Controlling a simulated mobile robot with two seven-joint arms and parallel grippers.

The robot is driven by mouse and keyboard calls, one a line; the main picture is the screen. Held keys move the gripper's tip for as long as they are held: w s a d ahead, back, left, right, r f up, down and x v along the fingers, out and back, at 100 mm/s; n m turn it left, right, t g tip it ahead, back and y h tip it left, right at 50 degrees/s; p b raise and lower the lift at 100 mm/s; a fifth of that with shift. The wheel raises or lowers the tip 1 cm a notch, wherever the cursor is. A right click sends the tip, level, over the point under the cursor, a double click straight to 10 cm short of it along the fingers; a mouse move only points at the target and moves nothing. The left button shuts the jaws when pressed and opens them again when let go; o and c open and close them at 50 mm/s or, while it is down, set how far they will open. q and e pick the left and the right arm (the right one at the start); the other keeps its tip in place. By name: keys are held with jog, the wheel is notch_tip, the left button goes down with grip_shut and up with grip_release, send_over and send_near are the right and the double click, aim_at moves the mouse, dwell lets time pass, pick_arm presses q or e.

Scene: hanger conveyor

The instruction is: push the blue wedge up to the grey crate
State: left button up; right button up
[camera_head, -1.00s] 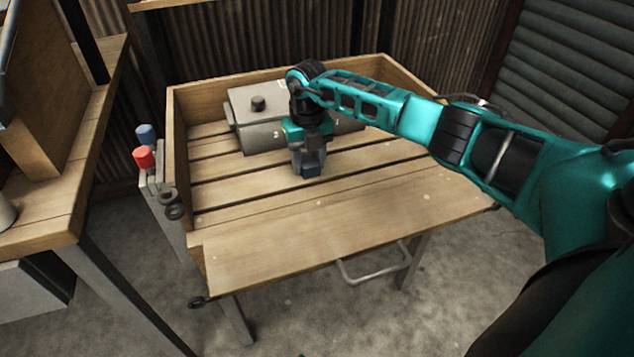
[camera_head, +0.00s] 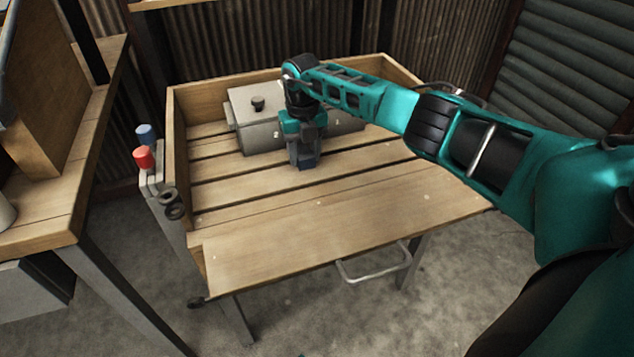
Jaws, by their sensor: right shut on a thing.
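The blue wedge (camera_head: 307,163) is a small dark blue piece on the slatted wooden table, low between the fingers of my right gripper (camera_head: 306,153). My right gripper points down and is shut on the wedge; its fingers hide part of it. The grey crate (camera_head: 258,131) is a lidded box with a dark knob on top, just behind the gripper. My right arm hides part of the crate's right side. A gap between wedge and crate is hard to judge from here. My left gripper is not in view.
Another wooden bench (camera_head: 58,220) is further left. The front slats are clear.

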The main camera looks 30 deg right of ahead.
jog(key=shift+w, duration=0.15)
jog(key=o, duration=1)
jog(key=shift+c, duration=0.2)
jog(key=shift+r+p, duration=0.45)
jog(key=shift+r, duration=0.5)
pick_arm(q)
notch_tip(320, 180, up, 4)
jog(key=p, duration=0.3)
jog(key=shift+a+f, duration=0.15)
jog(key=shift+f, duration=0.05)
pick_arm(e)
notch_tip(320, 180, up, 11)
